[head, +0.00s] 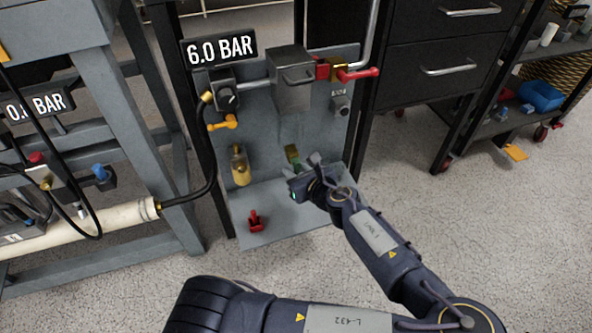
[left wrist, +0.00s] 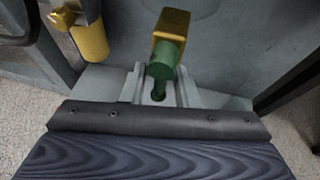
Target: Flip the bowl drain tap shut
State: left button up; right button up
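The bowl drain tap has a brass-coloured body (head: 292,152) and a green handle (left wrist: 161,62). It sits low on the grey panel, under a faint clear bowl (head: 290,130) below a grey metal box. In the left wrist view its brass body (left wrist: 171,24) is above the green handle, which points toward me. My left gripper (head: 302,172) is at the tap in the head view. Its fingers (left wrist: 159,86) look apart, one on each side of the green handle, with gaps visible. Whether either finger touches the handle cannot be told. My right gripper is not in view.
A brass cylinder (head: 240,166) hangs left of the tap. A red fitting (head: 255,221) stands on the grey base plate (head: 285,226). A yellow lever (head: 222,122) and a red lever (head: 358,74) are higher up. Open floor lies to the right.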

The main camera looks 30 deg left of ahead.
pick_arm(q)
grip_shut()
jog(key=shift+w+d+r+n+t+h+p, duration=0.1)
jog(key=shift+n+t+h+p, duration=0.15)
jog(key=shift+n+p, duration=0.3)
jog(key=shift+w+d+r+n+t+h+p, duration=0.15)
jog(key=shift+n+h+p, duration=0.2)
jog(key=shift+p, duration=0.35)
jog(key=shift+w+d+r+n+t+h+b, duration=0.25)
jog(key=shift+r+n+t+h+b, duration=0.25)
jog(key=shift+n+t, duration=0.9)
jog(key=shift+w+d+r+n+t+h+b, duration=0.25)
jog(key=shift+n+t+h, duration=0.5)
jog(key=shift+n, duration=1.25)
jog(key=shift+w+d+r+n+t+h+b, duration=0.15)
jog(key=shift+w+r+n+t+h+b, duration=0.25)
jog(key=shift+n+t, duration=1.05)
jog(key=shift+n, duration=0.35)
